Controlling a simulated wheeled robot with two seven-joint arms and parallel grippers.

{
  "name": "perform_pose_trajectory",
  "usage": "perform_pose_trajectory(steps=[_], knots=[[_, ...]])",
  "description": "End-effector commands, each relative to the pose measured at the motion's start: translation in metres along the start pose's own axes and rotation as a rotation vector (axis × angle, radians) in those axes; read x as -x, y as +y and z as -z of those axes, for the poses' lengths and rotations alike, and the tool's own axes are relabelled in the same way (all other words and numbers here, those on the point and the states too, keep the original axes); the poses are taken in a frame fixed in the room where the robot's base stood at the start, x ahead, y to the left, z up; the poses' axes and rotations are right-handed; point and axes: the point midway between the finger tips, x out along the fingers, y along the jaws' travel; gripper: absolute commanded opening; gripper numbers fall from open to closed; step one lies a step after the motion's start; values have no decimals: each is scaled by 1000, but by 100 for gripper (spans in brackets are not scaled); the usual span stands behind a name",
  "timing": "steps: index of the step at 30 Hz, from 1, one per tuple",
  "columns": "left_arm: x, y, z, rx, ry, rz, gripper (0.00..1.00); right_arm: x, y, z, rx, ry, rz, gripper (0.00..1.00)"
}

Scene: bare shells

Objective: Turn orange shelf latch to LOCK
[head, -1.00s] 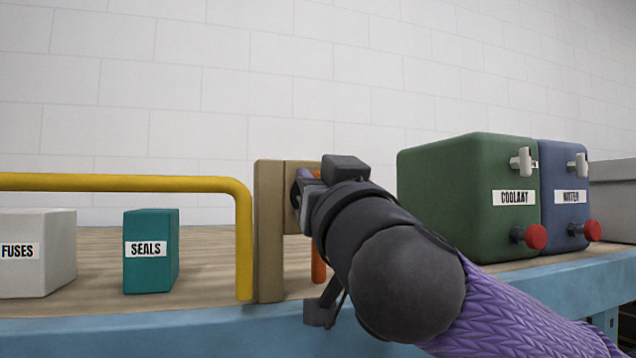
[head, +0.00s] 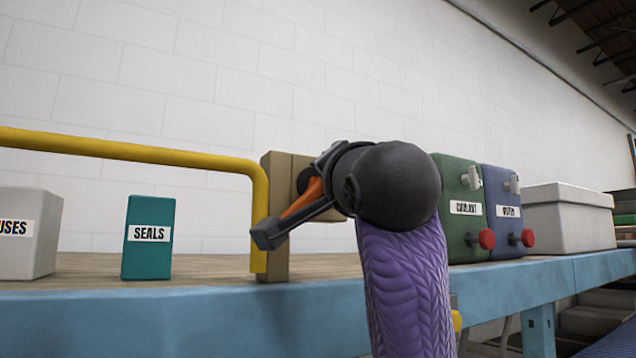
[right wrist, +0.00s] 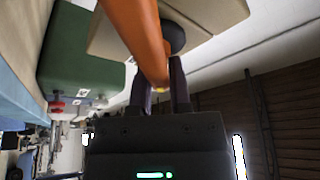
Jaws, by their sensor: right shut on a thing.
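The orange latch (head: 303,198) is a lever beside an upright tan post (head: 277,230) at the shelf's front edge. In the head view it slants down to the left. My right gripper (head: 297,201) is shut on the lever, with dark fingers on either side. In the right wrist view the orange lever (right wrist: 140,35) runs down between the two fingertips (right wrist: 162,82), with a dark round pivot behind it. My gripper and wrist hide part of the latch and its mount. No LOCK mark is readable. My left gripper is not in view.
A yellow rail (head: 150,150) bends down next to the post. A teal SEALS box (head: 150,260) and a pale FUSES box (head: 35,250) stand left. Green (head: 462,225) and blue (head: 503,220) containers with red knobs and a grey bin (head: 568,220) stand right.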

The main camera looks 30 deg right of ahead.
Motion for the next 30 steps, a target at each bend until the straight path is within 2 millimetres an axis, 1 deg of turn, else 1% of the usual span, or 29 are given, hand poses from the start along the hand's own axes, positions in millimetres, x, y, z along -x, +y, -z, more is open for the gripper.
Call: perform_pose_trajectory(steps=[7,18,24,30], knots=[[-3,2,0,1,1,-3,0,0,2,-1,-215,-4,-87,0],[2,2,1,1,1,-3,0,1,6,-2,-507,-1,-211,0],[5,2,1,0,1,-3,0,1,8,-3,-619,-1,-259,0],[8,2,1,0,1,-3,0,1,10,-3,-691,1,-288,0]])
